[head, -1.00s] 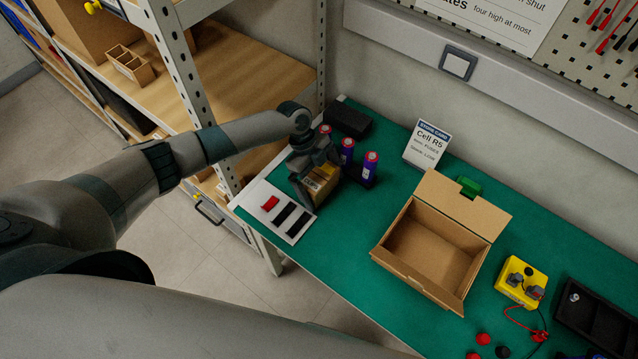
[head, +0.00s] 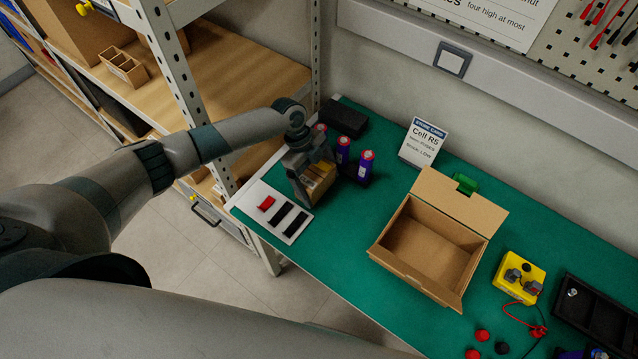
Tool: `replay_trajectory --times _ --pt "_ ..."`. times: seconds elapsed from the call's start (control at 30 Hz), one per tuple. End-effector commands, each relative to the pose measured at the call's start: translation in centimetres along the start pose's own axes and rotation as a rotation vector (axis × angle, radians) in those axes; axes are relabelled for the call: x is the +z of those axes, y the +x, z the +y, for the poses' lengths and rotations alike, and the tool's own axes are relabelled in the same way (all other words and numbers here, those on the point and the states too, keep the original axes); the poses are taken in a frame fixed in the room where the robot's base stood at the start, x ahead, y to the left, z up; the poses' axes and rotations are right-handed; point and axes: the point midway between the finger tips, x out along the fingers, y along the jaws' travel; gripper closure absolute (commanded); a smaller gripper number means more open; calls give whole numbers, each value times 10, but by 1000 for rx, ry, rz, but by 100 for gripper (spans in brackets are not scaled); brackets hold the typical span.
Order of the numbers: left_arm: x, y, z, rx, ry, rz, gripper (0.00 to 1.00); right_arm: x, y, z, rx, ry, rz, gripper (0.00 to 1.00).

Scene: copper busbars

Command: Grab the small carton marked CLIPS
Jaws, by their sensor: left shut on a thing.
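A small brown and yellow carton (head: 318,186) is at the left end of the green bench, in my left gripper (head: 308,180). The gripper is shut on it, and its fingers cover part of the carton. The print on the carton is too small to read. I cannot tell whether its bottom touches the bench. My right gripper is not in view.
Purple and red cylinders (head: 366,166) stand close to the carton's right. A white board (head: 293,236) with one red and two black pieces lies in front. An open cardboard box (head: 387,246) and a Cell R5 card (head: 424,143) are further right. A shelf rack (head: 182,75) stands left.

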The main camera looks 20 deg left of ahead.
Motion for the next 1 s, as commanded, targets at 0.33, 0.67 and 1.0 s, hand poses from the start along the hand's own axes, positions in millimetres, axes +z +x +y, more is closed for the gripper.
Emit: replay_trajectory --times 0.33,0.67,1.0 --pt "-16 -30 2 -2 4 1 39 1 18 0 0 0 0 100" --pt "-55 -42 35 -2 6 0 39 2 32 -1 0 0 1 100" --pt "-100 -56 69 -2 5 0 39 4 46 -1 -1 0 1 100"
